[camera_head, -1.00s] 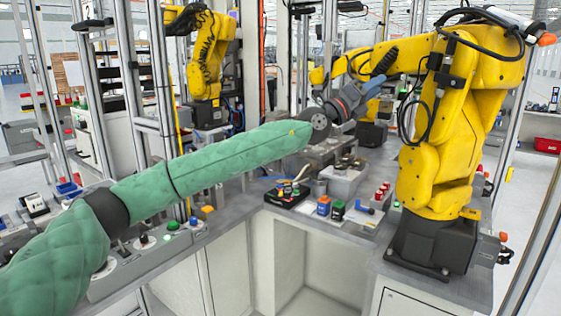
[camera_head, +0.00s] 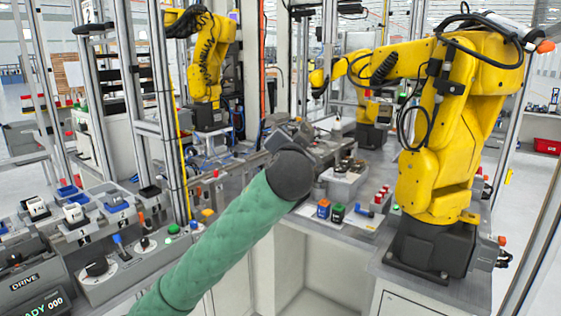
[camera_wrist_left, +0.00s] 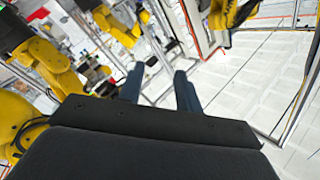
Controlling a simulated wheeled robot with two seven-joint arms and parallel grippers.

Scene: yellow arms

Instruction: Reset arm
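My left arm, in a green padded sleeve (camera_head: 215,250), rises from the bottom of the head view to a dark wrist joint (camera_head: 290,172) in the middle. The hand beyond that joint is mostly hidden there. In the left wrist view my left gripper (camera_wrist_left: 159,75) shows two dark blue fingers set apart, with nothing between them. It is open and empty. My right arm and gripper show in neither view.
A large yellow robot arm (camera_head: 465,110) stands on the right bench, another yellow arm (camera_head: 203,55) at the back left. A control panel with knobs (camera_head: 97,267) lies at lower left. Small blocks (camera_head: 323,209) and red-topped parts (camera_head: 383,192) sit near my wrist. Metal posts (camera_head: 155,80) rise behind.

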